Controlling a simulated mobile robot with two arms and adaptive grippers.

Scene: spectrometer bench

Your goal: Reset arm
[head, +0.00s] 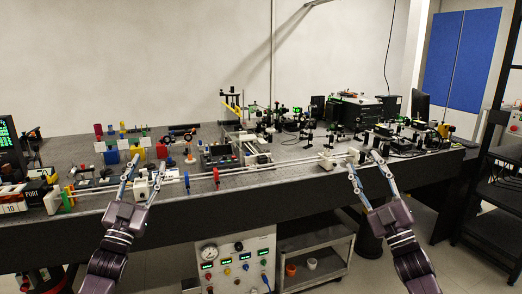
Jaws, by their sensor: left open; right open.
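My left gripper (143,179) is open, with its two fingers spread, in front of the left part of the optical bench (260,184). A white block (141,188) shows between or just behind its fingers; I cannot tell whether they touch it. My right gripper (364,164) is open, with its fingers spread over the front edge of the bench at right of centre. I see nothing held in it. Both arms reach up from the bottom of the picture.
Long white rails (270,170) run along the bench front. Coloured blocks (162,151) stand at the left, and dense optical parts stand at the right. Below are a control panel (236,262) and a metal cart (318,243). A black shelf rack (494,225) stands at far right.

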